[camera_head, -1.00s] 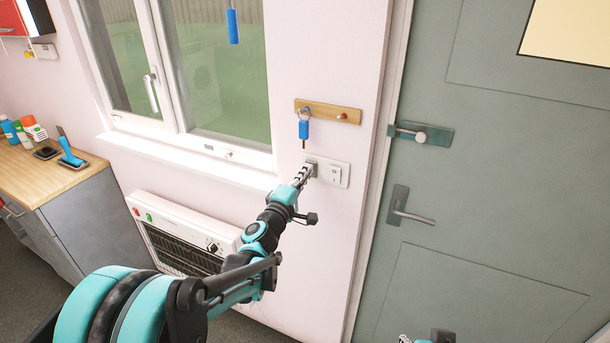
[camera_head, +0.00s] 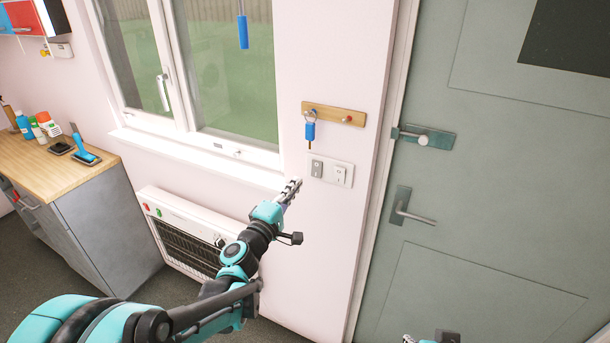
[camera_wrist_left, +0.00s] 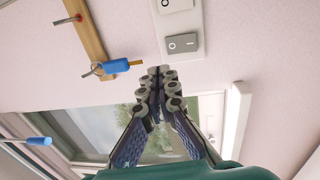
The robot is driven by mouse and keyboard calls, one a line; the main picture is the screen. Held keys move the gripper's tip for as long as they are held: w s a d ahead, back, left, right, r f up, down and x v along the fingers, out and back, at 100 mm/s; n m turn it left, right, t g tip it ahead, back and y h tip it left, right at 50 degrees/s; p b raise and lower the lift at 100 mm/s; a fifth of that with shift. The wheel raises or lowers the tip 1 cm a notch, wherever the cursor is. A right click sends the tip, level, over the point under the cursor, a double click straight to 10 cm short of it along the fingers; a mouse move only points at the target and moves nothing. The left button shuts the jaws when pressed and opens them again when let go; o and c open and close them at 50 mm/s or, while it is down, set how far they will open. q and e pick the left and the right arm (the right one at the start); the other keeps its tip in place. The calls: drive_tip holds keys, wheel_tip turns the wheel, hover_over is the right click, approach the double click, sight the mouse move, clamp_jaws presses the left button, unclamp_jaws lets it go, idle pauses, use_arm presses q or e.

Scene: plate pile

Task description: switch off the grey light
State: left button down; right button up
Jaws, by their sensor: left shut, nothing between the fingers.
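The grey switch (camera_head: 317,168) is the left rocker on a white wall plate, beside a white switch (camera_head: 340,173). In the left wrist view the grey rocker (camera_wrist_left: 182,43), marked O and I, lies just beyond my fingertips, and part of the white switch (camera_wrist_left: 175,5) shows at the top edge. My left gripper (camera_head: 294,184) is shut and empty, below and left of the plate, apart from the switch. Its closed fingers also show in the left wrist view (camera_wrist_left: 158,72).
A wooden key rack (camera_head: 334,114) with a blue-tagged key (camera_head: 310,131) hangs just above the plate. A window (camera_head: 190,70) and heater (camera_head: 185,235) are left, a counter (camera_head: 60,180) farther left. A green-grey door (camera_head: 490,200) with a dark pane (camera_head: 570,48) is right.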

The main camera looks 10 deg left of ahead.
use_arm(q)
drive_tip(key=s, duration=0.3)
drive_tip(key=shift+s+a+r, duration=0.25)
drive_tip(key=shift+a+r, duration=0.05)
drive_tip(key=shift+a, duration=0.05)
drive_tip(key=s+d+f+m+g+h, duration=0.1)
drive_tip(key=s+d+f+m+g, duration=0.25)
drive_tip(key=s+m, duration=0.2)
drive_tip(key=s+d+f+m+g, duration=0.3)
drive_tip(key=s+d+m+g, duration=0.15)
drive_tip(key=s, duration=0.25)
drive_tip(key=s+a+f+m+g+y, duration=0.1)
drive_tip(key=s+a+f+m+y, duration=0.1)
drive_tip(key=s+a, duration=0.3)
drive_tip(key=s+a+f+m+g+y, duration=0.2)
drive_tip(key=s+a+f+y, duration=0.2)
drive_tip(key=s, duration=0.4)
drive_tip(key=shift+s+a+f+m+g, duration=0.35)
drive_tip(key=shift+a+f, duration=0.2)
drive_tip(key=shift+f, duration=0.25)
